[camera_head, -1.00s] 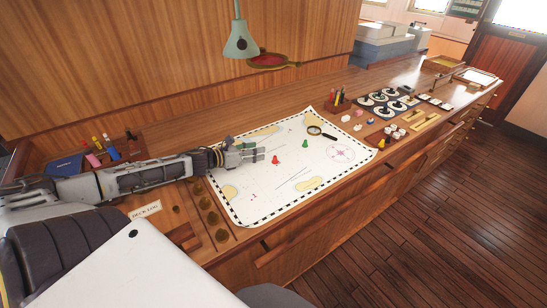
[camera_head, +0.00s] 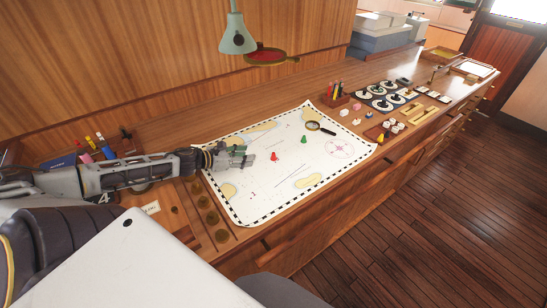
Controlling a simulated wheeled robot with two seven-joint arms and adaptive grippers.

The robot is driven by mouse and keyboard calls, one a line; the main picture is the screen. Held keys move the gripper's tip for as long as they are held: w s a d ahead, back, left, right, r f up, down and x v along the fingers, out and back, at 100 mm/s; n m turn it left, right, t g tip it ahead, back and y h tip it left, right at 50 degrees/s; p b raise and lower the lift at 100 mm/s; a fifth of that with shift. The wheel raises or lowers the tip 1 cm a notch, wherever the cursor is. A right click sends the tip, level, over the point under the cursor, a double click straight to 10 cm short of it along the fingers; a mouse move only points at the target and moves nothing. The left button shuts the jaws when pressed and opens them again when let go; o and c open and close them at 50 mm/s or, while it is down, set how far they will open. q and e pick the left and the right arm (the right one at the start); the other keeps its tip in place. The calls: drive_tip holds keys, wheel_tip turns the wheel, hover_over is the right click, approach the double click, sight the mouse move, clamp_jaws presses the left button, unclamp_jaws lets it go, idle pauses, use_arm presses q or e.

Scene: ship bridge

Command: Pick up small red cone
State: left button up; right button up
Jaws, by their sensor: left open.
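The small red cone (camera_head: 274,157) stands upright on the white chart (camera_head: 245,204), which has a black-and-white border and lies on the wooden counter. My left gripper (camera_head: 250,157) is over the left part of the chart. It is open and empty, with its fingers pointing right toward the red cone. Its fingertips are a short way left of the cone and look apart from it. A green cone (camera_head: 304,140) stands to the right of the red one. My right gripper does not show.
A magnifying glass (camera_head: 314,126) lies near the chart's upper right corner. A yellow cone (camera_head: 380,138) stands off the chart's right edge. Several dark and white round pieces (camera_head: 379,103) sit farther right. A green lamp (camera_head: 237,38) hangs above the counter (camera_head: 188,122).

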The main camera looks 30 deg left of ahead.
sight(274, 153)
use_arm(q)
drive_tip(key=shift+w+f, duration=0.1)
drive_tip(key=shift+w, duration=0.05)
drive_tip(key=shift+b+x, duration=0.4)
drive_tip(key=shift+x, duration=0.45)
drive_tip(key=shift+w+d+f+b, duration=0.3)
drive_tip(key=shift+w+b, duration=0.1)
drive_tip(key=shift+w, duration=0.2)
drive_tip(key=shift+w+d+f+b, duration=0.3)
drive_tip(key=shift+w+b, duration=0.15)
drive_tip(key=shift+w, duration=0.1)
drive_tip(key=shift+w+f+b, duration=0.15)
drive_tip(key=shift+w+b, duration=0.25)
drive_tip(key=shift+w, duration=0.05)
drive_tip(key=shift+d, duration=0.1)
drive_tip(key=shift+x, duration=0.85)
drive_tip(key=shift+w+d+f+b, duration=0.25)
drive_tip(key=shift+w+b, duration=0.1)
drive_tip(key=shift+w, duration=0.1)
drive_tip(key=shift+w+d+f, duration=0.15)
drive_tip(key=shift+w+f, duration=0.1)
drive_tip(key=shift+w, duration=0.3)
